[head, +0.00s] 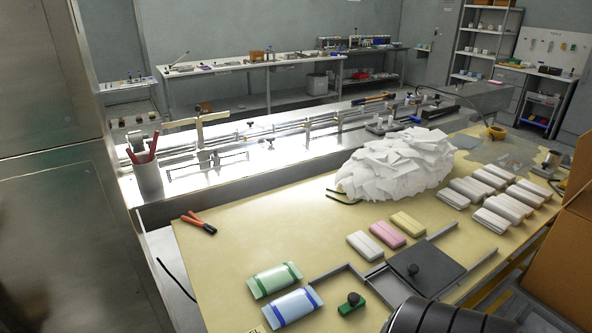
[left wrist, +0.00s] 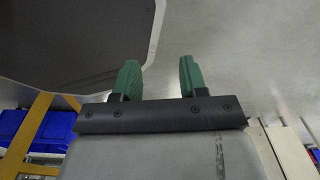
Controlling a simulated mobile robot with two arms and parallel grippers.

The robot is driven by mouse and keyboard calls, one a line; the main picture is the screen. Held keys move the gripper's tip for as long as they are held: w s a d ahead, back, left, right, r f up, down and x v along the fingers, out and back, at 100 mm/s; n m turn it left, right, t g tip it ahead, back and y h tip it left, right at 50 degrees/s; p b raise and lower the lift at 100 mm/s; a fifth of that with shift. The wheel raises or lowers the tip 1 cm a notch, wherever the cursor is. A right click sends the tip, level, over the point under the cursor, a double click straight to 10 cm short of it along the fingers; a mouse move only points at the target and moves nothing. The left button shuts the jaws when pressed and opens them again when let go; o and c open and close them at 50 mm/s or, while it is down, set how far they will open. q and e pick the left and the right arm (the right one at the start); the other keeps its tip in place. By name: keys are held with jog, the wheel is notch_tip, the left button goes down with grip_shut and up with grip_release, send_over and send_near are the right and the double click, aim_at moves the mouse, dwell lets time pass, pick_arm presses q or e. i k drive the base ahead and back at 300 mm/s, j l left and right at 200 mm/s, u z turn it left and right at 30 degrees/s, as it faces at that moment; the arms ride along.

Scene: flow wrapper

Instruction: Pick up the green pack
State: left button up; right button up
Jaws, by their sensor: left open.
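The green pack (head: 275,280) is a pale, flat pack with green bands, lying on the tan tabletop near the front left. A similar pack with blue bands (head: 293,307) lies just in front of it, very close. My left gripper (left wrist: 158,80) shows in the left wrist view with its two green fingers apart and nothing between them. It is not in the head view, so its distance from the green pack cannot be told. My right gripper is in neither view.
Red-handled pliers (head: 199,223) lie behind the green pack. White, pink and yellow bars (head: 388,234) and a dark plate with a knob (head: 428,268) are to the right. A small green block with a black knob (head: 351,303) lies nearer. A white heap (head: 398,165) stands behind.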

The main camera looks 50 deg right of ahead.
aim_at(265, 284)
jog(key=i+z, duration=0.1)
jog(key=z, duration=0.3)
jog(key=j+z, duration=0.2)
jog(key=z, duration=0.2)
jog(key=i+j+z, duration=0.15)
jog(key=z, duration=0.25)
jog(key=j+z, duration=0.1)
jog(key=z, duration=0.3)
jog(key=j+z, duration=0.2)
jog(key=z, duration=0.25)
jog(key=i, duration=0.05)
